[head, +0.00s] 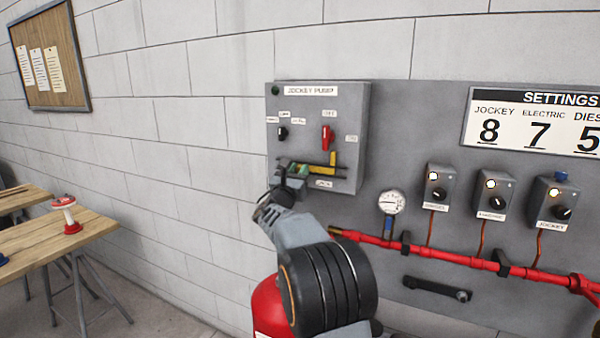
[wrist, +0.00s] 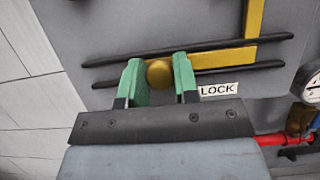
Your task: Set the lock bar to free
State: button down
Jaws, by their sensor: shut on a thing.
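The jockey pump panel (head: 315,110) is a grey box on the wall board in the head view. On its lower part, a yellow lock bar runs between two dark rails; its bar (wrist: 215,61) and round knob (wrist: 160,73) show in the wrist view. A yellow upright part (wrist: 253,20) rises at the bar's right. The LOCK label (wrist: 219,90) sits below the rails. My gripper (wrist: 160,80) has its green fingers on either side of the knob, shut on it. In the head view my gripper (head: 292,172) is at the bar's left end, partly hiding it.
A red switch handle (head: 327,137) and a black knob (head: 282,132) are above the bar. A gauge (head: 392,202), red pipe (head: 450,256) and three small control boxes are at the right. A wooden table (head: 75,240) stands at the left.

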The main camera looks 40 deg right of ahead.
jog(key=w+a, duration=0.2)
jog(key=w, duration=0.1)
jog(key=shift+w, duration=0.15)
jog(key=shift+r, duration=0.1)
jog(key=c, duration=1.3)
grip_release()
jog(key=o, duration=0.4)
jog(key=shift+a, duration=0.1)
